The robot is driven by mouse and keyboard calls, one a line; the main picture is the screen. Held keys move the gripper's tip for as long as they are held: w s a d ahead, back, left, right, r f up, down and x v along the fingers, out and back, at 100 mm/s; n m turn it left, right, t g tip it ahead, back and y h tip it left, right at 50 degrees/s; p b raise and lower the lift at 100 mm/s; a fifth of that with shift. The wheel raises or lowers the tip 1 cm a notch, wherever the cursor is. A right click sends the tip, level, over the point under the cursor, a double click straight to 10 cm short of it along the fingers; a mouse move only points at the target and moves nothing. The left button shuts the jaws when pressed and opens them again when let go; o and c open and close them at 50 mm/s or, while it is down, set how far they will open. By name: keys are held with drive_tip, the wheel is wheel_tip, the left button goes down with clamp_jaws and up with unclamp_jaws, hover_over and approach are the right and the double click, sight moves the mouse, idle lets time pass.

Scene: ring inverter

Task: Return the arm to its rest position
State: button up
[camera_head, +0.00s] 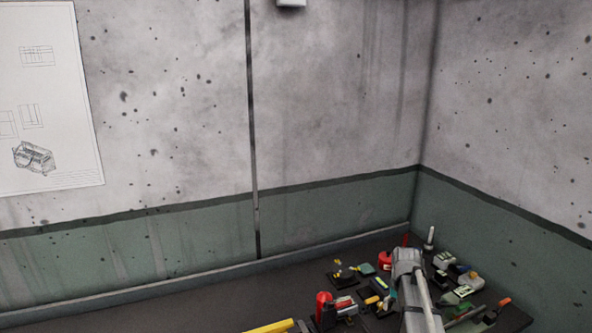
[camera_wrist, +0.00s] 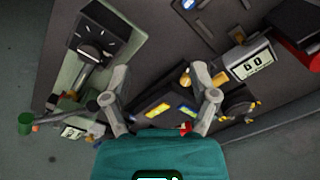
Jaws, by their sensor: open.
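My gripper (camera_wrist: 160,87) shows in the wrist view with its two grey fingers spread wide and nothing between them. Its teal body fills the bottom of that view. Below the fingers, apart as far as I can tell, lies a dark block with yellow and blue labels (camera_wrist: 158,108). In the head view my grey arm reaches over the crowded right end of the dark bench (camera_head: 190,300). The fingers cannot be made out there.
Around the gripper are a device with a display (camera_wrist: 250,66), a dark dial unit (camera_wrist: 95,45) and a green cylinder (camera_wrist: 25,122). The head view shows a red object (camera_head: 324,308) and a yellow bar (camera_head: 270,327). Walls close off the bench's back and right. The bench's left is clear.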

drive_tip(key=s+a+f+n+b, duration=0.1)
drive_tip(key=s+a+f+b, duration=0.2)
drive_tip(key=s+a, duration=0.1)
drive_tip(key=s+a+f+n+b, duration=0.2)
drive_tip(key=s+a+f+b, duration=0.1)
drive_tip(key=s+a, duration=0.2)
drive_tip(key=s+a+f+n+b, duration=0.1)
drive_tip(key=s+a+f+b, duration=0.2)
drive_tip(key=s+a, duration=0.2)
drive_tip(key=shift+s+f+n, duration=0.15)
drive_tip(key=shift+s+f, duration=0.05)
drive_tip(key=shift+s, duration=0.55)
drive_tip(key=shift+s+f+n, duration=0.15)
drive_tip(key=shift+s+f, duration=0.05)
drive_tip(key=shift+s, duration=0.55)
